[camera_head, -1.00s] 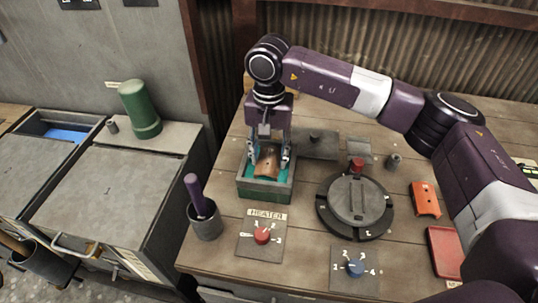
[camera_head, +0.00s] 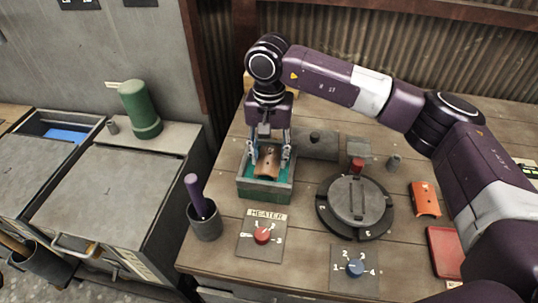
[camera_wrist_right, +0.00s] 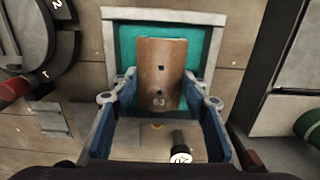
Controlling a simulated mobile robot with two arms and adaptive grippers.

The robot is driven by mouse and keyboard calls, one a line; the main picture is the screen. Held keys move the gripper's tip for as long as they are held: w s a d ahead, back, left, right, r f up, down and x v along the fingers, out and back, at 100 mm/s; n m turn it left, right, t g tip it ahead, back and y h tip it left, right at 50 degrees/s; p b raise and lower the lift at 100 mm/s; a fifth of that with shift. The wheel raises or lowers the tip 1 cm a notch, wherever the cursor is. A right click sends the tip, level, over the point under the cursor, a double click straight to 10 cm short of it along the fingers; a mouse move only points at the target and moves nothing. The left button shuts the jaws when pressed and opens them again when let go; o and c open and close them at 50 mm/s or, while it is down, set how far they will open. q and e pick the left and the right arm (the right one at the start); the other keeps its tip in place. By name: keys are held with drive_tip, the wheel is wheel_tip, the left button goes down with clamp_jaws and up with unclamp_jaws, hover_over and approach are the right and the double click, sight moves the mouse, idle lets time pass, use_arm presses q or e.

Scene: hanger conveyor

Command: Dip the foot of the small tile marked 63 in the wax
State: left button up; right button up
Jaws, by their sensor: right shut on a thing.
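The small brown curved tile (camera_head: 267,163) is in my right gripper (camera_head: 270,156), at the wax tank (camera_head: 265,190). The turquoise wax (camera_wrist_right: 125,45) shows around the tile inside the grey rim (camera_wrist_right: 165,15). I cannot tell how deep the tile's foot is in the wax. My left gripper is not in view.
A heater dial with a red knob (camera_head: 262,236) and a dial with a blue knob (camera_head: 355,268) lie in front. A round dark turntable (camera_head: 356,203) stands right of the tank. An orange tile (camera_head: 425,199) lies further right. A cup (camera_head: 205,222) with a purple handle stands at front left.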

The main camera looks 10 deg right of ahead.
sight(269, 157)
drive_tip(key=shift+r, duration=0.3)
drive_tip(key=shift+r+p, duration=0.3)
drive_tip(key=shift+r, duration=0.75)
drive_tip(key=shift+r, duration=0.1)
idle(0.4)
drive_tip(key=shift+r+p, duration=1.1)
drive_tip(key=shift+r, duration=1.35)
